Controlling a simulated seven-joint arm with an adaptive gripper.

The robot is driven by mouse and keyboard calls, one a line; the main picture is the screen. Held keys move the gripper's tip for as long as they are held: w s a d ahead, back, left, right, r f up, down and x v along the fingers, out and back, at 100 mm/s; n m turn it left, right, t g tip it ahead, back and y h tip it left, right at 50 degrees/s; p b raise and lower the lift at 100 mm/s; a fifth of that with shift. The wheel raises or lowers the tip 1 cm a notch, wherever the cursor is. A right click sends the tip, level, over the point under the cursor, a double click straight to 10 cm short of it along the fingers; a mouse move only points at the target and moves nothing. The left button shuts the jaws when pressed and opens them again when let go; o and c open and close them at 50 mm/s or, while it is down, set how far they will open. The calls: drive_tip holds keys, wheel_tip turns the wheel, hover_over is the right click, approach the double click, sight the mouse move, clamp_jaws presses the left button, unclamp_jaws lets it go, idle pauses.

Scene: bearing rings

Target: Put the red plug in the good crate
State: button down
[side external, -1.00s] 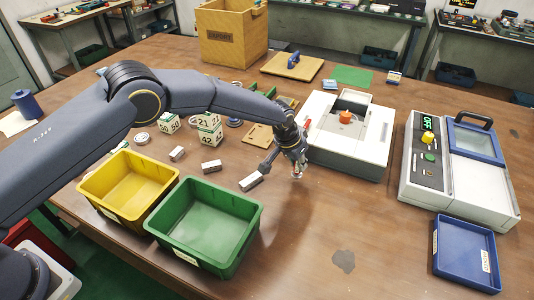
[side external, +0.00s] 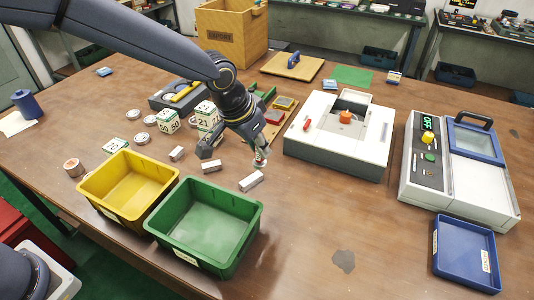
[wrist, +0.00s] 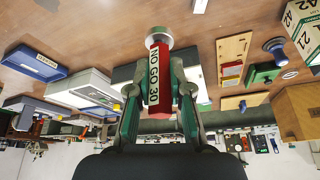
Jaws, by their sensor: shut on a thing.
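The red plug (wrist: 160,82) is a red block marked "NO GO 30" with a round steel end. In the wrist view my gripper (wrist: 160,72) is shut on its red body, one finger on each side. In the side view my gripper (side external: 261,152) is low over the table, right of the number cubes and behind the green crate; little of the plug shows there. A green crate (side external: 256,220) and a yellow crate (side external: 171,166) stand at front left, both open and empty. Their labels are too small to read, so I cannot tell which is the good crate.
Several small pale blocks, including one (side external: 251,181), lie between my gripper and the crates. Number cubes (side external: 168,121) stand to the left. A white machine (side external: 339,150) stands at right, with a grey device (side external: 430,180) and blue tray (side external: 466,280) beyond. The front middle is clear.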

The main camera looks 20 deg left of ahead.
drive_tip(key=s+a+r+m, duration=0.1)
drive_tip(key=s+a+m, duration=0.1)
drive_tip(key=s+a, duration=0.7)
hover_over(209, 235)
drive_tip(key=shift+h, duration=0.4)
wheel_tip(209, 235, down, 17)
drive_tip(key=shift+f, duration=0.2)
drive_tip(key=shift+f, duration=0.1)
drive_tip(key=c, duration=1.1)
unclamp_jaws()
